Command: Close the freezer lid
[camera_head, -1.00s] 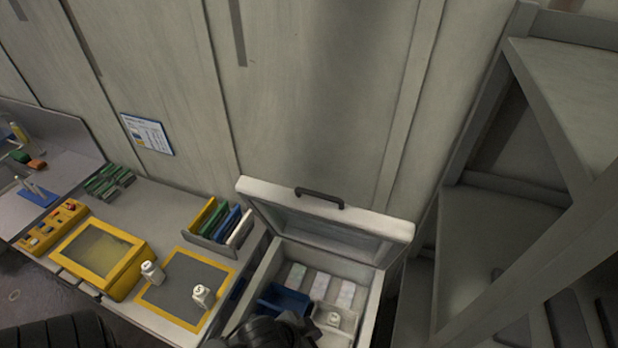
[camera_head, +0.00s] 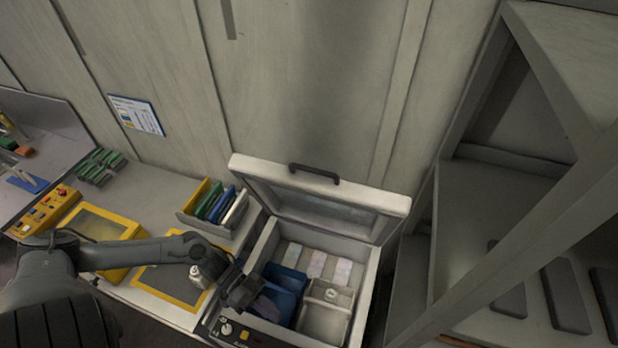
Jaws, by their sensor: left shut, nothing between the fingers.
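The freezer (camera_head: 361,310) is an open white chest at the bottom centre. Its lid (camera_head: 390,205) stands raised at the back, with a dark handle (camera_head: 314,173) on its top edge. Inside are a blue bin (camera_head: 290,277), a pale bin holding a small white item, and several pale packs. My left arm comes in from the left across the bench. My left gripper (camera_head: 250,300) is shut and empty over the freezer's left side, by the blue bin, well below the lid handle. My right gripper is not in view.
The bench (camera_head: 155,183) on the left carries a yellow-framed box (camera_head: 107,224), a yellow-edged mat, a white bottle (camera_head: 200,276) and a rack of coloured folders (camera_head: 213,207). A grey metal frame (camera_head: 490,215) stands close on the right. A wall rises behind the lid.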

